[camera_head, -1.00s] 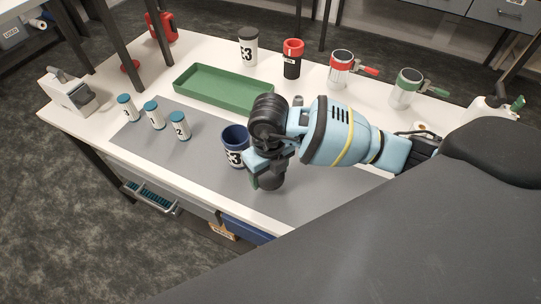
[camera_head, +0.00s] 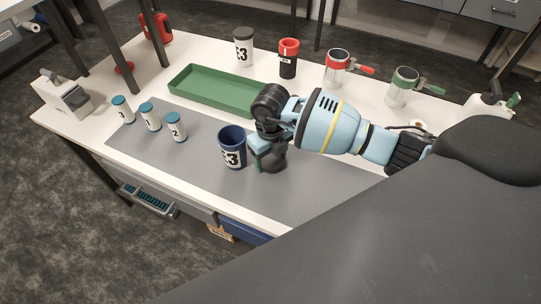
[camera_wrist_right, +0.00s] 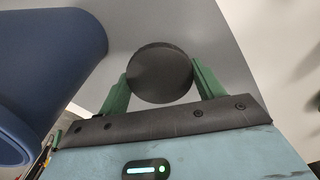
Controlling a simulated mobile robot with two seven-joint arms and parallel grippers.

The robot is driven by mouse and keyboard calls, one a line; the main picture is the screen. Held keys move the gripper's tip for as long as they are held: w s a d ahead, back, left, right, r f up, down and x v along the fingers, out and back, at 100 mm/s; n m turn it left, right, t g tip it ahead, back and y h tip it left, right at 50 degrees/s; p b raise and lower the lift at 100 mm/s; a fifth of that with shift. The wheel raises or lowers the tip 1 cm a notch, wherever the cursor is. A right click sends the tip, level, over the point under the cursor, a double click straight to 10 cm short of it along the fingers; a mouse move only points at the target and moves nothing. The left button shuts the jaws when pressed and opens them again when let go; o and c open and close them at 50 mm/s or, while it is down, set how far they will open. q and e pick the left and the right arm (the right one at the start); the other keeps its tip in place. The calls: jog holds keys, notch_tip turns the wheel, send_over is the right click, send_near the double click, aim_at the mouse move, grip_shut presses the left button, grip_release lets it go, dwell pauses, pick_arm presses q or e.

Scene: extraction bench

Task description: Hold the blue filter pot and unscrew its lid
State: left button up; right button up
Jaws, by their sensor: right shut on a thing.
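The blue filter pot (camera_head: 231,150), marked 3, stands upright on the grey mat with its top open. It also fills the left of the right wrist view (camera_wrist_right: 45,75). My right gripper (camera_head: 262,160) is just right of the pot. In the wrist view its green fingers (camera_wrist_right: 160,82) are shut on a dark round lid (camera_wrist_right: 160,70), apart from the pot. Whether the lid touches the mat I cannot tell. My left gripper is not in view.
A green tray (camera_head: 205,98) lies behind. A white cup (camera_head: 243,50), a black-and-red cup (camera_head: 288,60) and two handled pots (camera_head: 336,69) line the back.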

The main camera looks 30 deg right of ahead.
aim_at(271, 158)
jog(key=shift+f, duration=0.2)
jog(key=o, duration=1.1)
jog(key=shift+r, duration=0.2)
notch_tip(271, 158, up, 12)
jog(key=shift+f+p, duration=0.1)
jog(key=shift+p, duration=0.3)
